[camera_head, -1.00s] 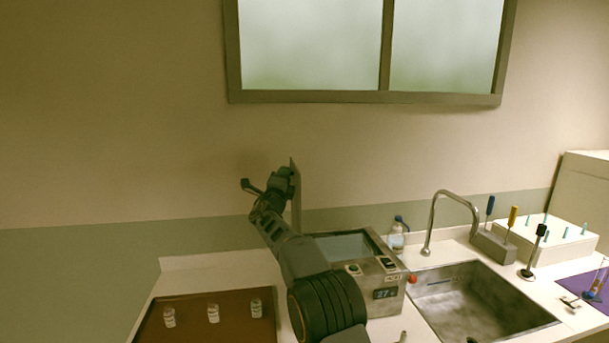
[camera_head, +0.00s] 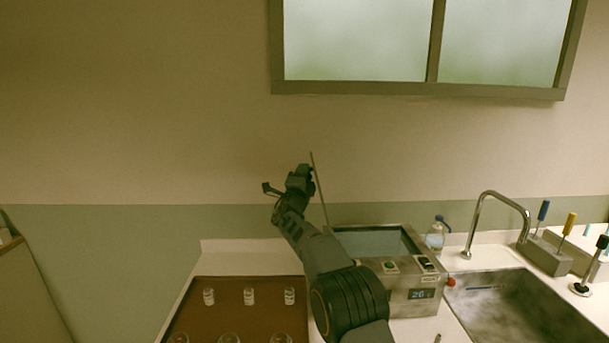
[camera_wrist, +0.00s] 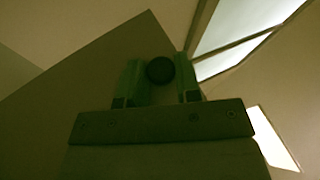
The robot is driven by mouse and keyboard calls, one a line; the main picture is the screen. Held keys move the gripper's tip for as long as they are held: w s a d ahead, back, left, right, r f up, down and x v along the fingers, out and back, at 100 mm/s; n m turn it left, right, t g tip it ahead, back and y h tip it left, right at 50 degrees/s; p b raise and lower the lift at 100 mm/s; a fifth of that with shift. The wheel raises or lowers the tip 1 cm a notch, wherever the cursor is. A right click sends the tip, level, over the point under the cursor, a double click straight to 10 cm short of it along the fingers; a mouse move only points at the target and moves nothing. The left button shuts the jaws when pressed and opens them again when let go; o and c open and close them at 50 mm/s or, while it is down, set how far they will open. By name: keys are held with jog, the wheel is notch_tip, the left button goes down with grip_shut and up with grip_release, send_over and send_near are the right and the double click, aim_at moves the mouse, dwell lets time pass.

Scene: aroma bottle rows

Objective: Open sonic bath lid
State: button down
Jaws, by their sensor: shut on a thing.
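The sonic bath (camera_head: 415,274) is a metal box with a digital display on the counter, left of the sink. Its lid (camera_head: 319,188) is a thin panel standing up at the bath's left side, seen almost edge-on, so the basin is uncovered. My gripper (camera_head: 302,172) is at the lid's upper part, on its left face. In the wrist view the lid (camera_wrist: 85,90) fills much of the picture. A dark round knob (camera_wrist: 160,69) sits between the two fingers of my gripper (camera_wrist: 160,85), which is shut on it.
A brown tray (camera_head: 215,318) with several small vials lies left of the bath. A clear bottle (camera_head: 436,236) stands behind the bath's right side. The faucet (camera_head: 487,205) and sink (camera_head: 520,306) are on the right, with a tool block (camera_head: 545,254) behind.

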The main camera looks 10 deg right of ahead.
jog(key=c, duration=0.9)
grip_release()
jog(key=shift+o, duration=0.2)
jog(key=b+v, duration=0.5)
jog(key=v, duration=0.8)
jog(key=shift+s+a+f, duration=0.15)
jog(key=shift+s, duration=0.2)
